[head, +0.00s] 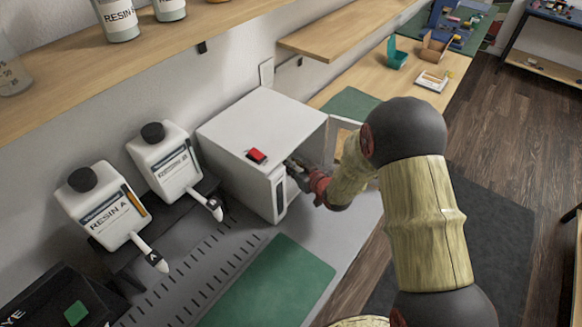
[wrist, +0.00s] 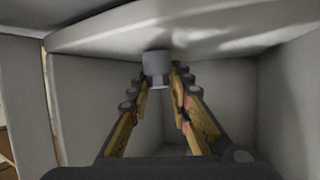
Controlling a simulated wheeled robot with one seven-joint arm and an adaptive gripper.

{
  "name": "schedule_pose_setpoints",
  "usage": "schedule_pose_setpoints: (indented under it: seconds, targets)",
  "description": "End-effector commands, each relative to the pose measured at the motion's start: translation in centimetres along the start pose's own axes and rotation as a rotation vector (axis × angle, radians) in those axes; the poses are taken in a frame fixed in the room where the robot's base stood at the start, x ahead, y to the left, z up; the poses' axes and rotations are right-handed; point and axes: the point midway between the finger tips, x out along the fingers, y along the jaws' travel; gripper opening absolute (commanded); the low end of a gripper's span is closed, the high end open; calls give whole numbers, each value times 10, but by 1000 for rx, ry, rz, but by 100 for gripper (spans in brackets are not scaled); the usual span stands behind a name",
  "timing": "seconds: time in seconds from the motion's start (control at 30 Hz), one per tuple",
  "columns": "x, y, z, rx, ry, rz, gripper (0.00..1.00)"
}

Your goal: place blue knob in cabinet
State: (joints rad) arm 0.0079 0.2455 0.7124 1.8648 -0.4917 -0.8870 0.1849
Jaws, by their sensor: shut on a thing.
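The white cabinet (head: 232,127) stands on the bench with its front opening facing right. My gripper (wrist: 158,77) reaches into this opening, and the cabinet's pale inner walls (wrist: 290,95) surround it in the wrist view. The fingers are shut on a small round knob (wrist: 156,62), which looks grey in the shaded interior rather than clearly blue. The knob is at the fingertips, close under the upper panel; I cannot tell if it touches. In the head view the knob is hidden, and my gripper (head: 297,172) shows only partly at the opening.
A green mat (head: 275,285) lies in front. A shelf (head: 130,62) runs above. A teal box (head: 396,54) sits on the far bench.

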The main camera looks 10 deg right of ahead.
Motion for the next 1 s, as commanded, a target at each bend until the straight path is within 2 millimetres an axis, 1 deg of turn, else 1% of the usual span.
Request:
schedule_pose_setpoints:
  seconds: [0.07,0.3,0.43,0.47,0.5,0.77,1.0]
  targets:
    - [5,-1,2,-2,5,0,3]
    - [4,-1,0,-2,4,0,3]
    - [6,-1,4,-2,4,0,3]
    - [5,-1,3,-2,4,0,22]
    - [5,-1,3,-2,4,0,24]
    - [5,-1,3,-1,3,0,38]
    - [5,-1,3,-2,3,0,38]
